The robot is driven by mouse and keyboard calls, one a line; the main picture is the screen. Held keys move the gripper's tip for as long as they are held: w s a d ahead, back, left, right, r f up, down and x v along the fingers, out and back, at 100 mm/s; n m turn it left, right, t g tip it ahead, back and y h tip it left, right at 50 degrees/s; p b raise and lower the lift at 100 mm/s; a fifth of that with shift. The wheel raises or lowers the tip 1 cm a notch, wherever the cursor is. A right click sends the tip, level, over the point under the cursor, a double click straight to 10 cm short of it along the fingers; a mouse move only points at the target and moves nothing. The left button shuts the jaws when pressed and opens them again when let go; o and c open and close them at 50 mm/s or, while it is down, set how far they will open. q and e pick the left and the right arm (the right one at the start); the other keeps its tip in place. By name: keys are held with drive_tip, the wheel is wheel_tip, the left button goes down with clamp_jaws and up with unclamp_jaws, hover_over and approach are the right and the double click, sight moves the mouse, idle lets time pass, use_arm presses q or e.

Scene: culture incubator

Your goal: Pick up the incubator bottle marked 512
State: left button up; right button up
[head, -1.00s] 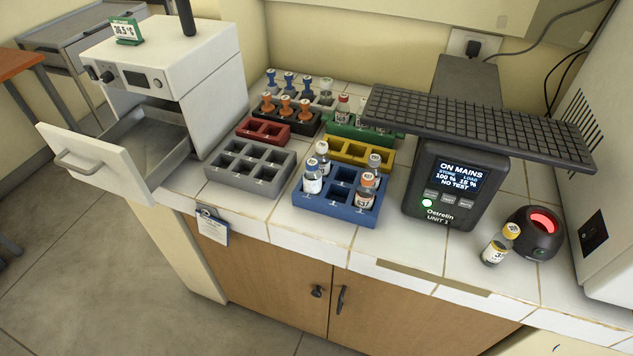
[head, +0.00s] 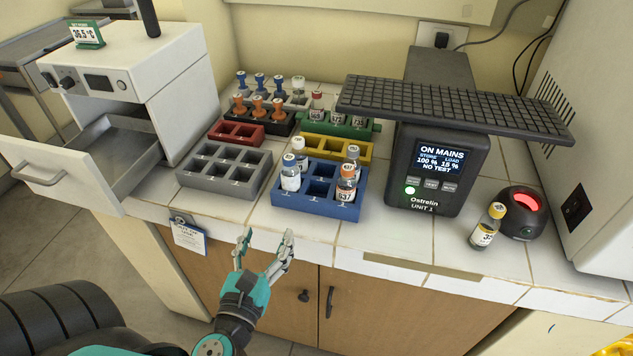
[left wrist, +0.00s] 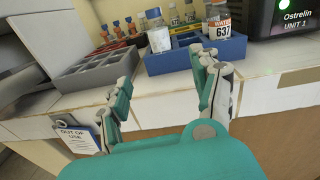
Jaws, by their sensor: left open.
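I cannot read the number 512 on any bottle. A blue rack (head: 318,207) on the tiled counter holds several bottles: a white-labelled bottle (head: 290,178) at front left, an orange-capped bottle marked 637 (head: 346,186) at front right, and others behind. A yellow-capped bottle (head: 487,228) stands apart at the right; its number is only partly legible. My left gripper (head: 266,240) is open and empty, in front of the counter edge and below the blue rack. In the left wrist view its fingers (left wrist: 162,78) point at the racks, with bottle 637 (left wrist: 218,25) beyond them.
An empty grey rack (head: 222,175) is left of the blue one; red, yellow and green racks stand behind. The Ostrelin unit (head: 432,170) with a black grid shelf (head: 450,108) overhangs the right. An open white drawer (head: 60,180) juts out at left.

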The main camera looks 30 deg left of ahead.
sight(288, 181)
use_arm(q)
drive_tip(key=shift+m, duration=0.3)
drive_tip(key=p+x, duration=0.2)
drive_tip(key=x, duration=0.2)
drive_tip(key=r+p+x, duration=0.1)
drive_tip(key=p+x, duration=0.1)
drive_tip(key=x, duration=0.2)
drive_tip(key=p+x, duration=0.1)
drive_tip(key=x, duration=0.3)
drive_tip(key=shift+r+p, duration=0.25)
drive_tip(key=shift+p, duration=0.15)
drive_tip(key=p+x, duration=0.1)
drive_tip(key=x, duration=0.3)
drive_tip(key=shift+w+f, duration=0.1)
drive_tip(key=shift+w, duration=0.2)
drive_tip(key=shift+w+a+f, duration=0.1)
drive_tip(key=shift+w+a, duration=0.05)
drive_tip(key=shift+w, duration=0.3)
drive_tip(key=shift+s, duration=0.1)
drive_tip(key=shift+c, duration=1.2)
clamp_jaws()
